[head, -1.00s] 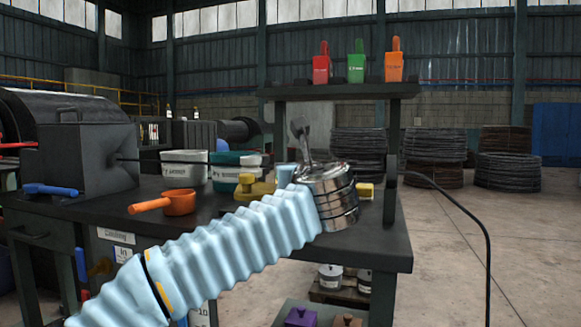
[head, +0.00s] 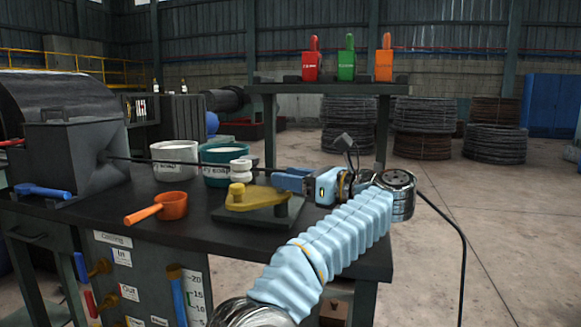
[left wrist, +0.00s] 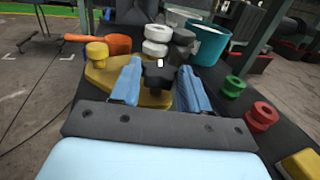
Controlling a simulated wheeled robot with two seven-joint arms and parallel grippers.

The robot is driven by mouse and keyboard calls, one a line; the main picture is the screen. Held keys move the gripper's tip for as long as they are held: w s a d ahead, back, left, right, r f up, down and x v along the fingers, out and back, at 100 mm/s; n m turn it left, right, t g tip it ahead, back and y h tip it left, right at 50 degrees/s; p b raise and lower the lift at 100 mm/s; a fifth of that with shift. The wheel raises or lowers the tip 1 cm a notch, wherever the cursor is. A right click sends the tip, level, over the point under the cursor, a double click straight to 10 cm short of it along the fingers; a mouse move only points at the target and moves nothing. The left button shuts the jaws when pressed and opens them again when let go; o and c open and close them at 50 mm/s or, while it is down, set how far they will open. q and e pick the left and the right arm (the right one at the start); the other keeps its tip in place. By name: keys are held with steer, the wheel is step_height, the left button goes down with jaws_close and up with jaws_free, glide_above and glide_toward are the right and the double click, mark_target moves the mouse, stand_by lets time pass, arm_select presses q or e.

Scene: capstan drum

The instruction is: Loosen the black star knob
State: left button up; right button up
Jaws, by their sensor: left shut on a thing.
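The black star knob (left wrist: 158,74) sits on the yellow plate (left wrist: 101,71), between my left gripper's blue fingers. My left gripper (left wrist: 158,85) is shut on the knob. In the head view my left gripper (head: 284,182) reaches in from the right side of the yellow plate (head: 258,197), and the knob cannot be made out there. White rollers (left wrist: 155,42) stand just beyond the knob, and a yellow roller (left wrist: 97,51) is at the plate's left. My right gripper is not in view.
An orange pan (head: 172,206), a white tub (head: 175,160) and a teal tub (head: 222,163) stand on the dark bench. A green spool (left wrist: 234,86) and red spool (left wrist: 263,114) lie right of the gripper. A dark rod (head: 135,160) runs toward the rollers.

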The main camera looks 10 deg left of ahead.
arm_select(q)
steer(key=shift+w+n+g+p, duration=0.1)
steer(key=shift+n+g+p, duration=0.2)
steer(key=shift+g, duration=0.1)
steer(key=o, duration=0.8)
steer(key=shift+a, duration=0.1)
